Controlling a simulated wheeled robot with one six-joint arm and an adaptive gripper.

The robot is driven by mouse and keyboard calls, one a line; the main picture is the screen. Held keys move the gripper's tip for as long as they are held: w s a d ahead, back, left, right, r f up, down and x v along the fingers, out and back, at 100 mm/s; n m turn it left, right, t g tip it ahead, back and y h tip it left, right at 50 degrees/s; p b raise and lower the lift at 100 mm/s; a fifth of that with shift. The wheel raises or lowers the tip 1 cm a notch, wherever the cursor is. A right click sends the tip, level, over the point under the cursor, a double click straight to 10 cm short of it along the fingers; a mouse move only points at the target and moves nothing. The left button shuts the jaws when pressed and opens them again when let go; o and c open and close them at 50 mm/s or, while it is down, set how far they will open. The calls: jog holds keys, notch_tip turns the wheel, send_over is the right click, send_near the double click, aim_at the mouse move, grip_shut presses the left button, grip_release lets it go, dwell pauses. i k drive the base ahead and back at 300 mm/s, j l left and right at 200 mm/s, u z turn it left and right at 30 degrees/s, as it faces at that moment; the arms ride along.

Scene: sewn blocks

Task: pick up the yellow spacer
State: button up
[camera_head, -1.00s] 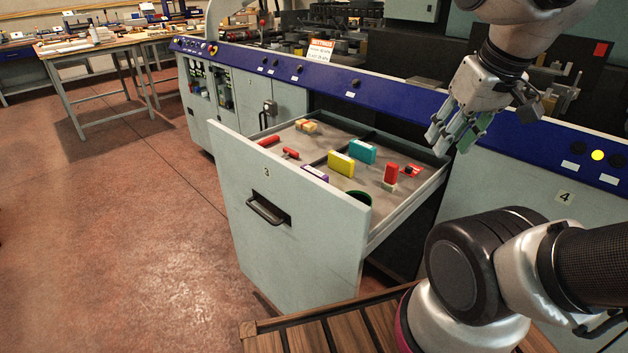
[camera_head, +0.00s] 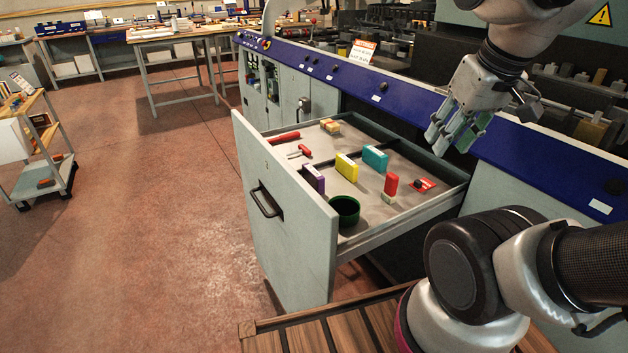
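The yellow spacer (camera_head: 347,168) is a small upright yellow block with a pale side. It stands in the open drawer (camera_head: 405,223), near its middle, with a teal block (camera_head: 375,158) behind it to the right. My gripper (camera_head: 453,135) hangs above the drawer's back right side, well up and to the right of the yellow spacer and apart from it. Its fingers point down and look spread. Green shows on the fingers, and I see no yellow piece between them.
A purple block (camera_head: 314,179) and a dark green round cup (camera_head: 345,209) stand near the drawer front. A red block (camera_head: 391,184), red tools and wooden pieces (camera_head: 330,126) also lie inside. Dividers cross the drawer. A cart (camera_head: 42,160) stands far left; the floor between is clear.

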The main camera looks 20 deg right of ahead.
aim_at(345, 166)
jog(key=i+l+u, duration=0.15)
jog(key=l+u, duration=0.35)
jog(key=i+l+u, duration=0.1)
jog(key=l+u, duration=0.4)
jog(key=j, duration=0.1)
